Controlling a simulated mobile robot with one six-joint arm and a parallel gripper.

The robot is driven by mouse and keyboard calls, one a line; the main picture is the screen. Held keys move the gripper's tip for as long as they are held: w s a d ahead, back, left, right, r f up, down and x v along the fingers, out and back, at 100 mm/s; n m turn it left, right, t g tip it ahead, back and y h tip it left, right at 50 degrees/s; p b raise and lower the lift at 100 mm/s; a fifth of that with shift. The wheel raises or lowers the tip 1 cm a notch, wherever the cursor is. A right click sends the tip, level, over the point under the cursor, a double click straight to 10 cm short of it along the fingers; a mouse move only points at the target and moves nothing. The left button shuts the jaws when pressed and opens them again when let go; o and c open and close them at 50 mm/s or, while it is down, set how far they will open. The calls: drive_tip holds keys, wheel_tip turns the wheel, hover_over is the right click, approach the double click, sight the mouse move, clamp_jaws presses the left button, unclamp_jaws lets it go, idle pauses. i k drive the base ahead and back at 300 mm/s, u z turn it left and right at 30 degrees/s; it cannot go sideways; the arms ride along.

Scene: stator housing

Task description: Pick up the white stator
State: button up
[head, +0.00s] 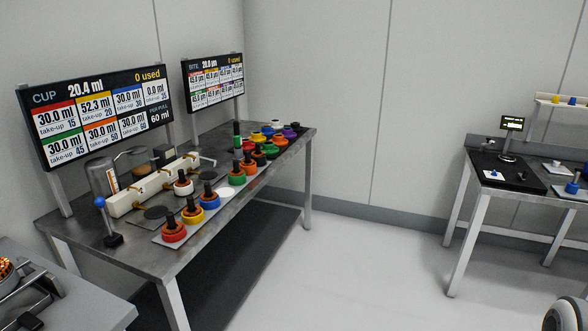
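I cannot tell for certain which thing is the white stator. A white round piece with a dark knob (183,185) stands upright on the left metal table, behind the front row of coloured pieces. A small white piece (276,124) sits at the far end of the same table, among several coloured ones. My gripper is not in view.
The left table (275,185) holds a red piece (174,232), other coloured pieces, a glass vessel (103,177) and a blue-knobbed lever (107,220). Two display boards stand behind it. Another bench (490,188) stands at the right. The floor between (350,265) is clear.

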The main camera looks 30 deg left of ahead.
sight(183, 186)
drive_tip(key=u, duration=0.3)
drive_tip(key=i, duration=1.6)
drive_tip(key=u, duration=1.2)
drive_tip(key=i, duration=1.1)
drive_tip(key=u, duration=1.45)
drive_tip(key=i, duration=0.95)
drive_tip(key=u, duration=0.25)
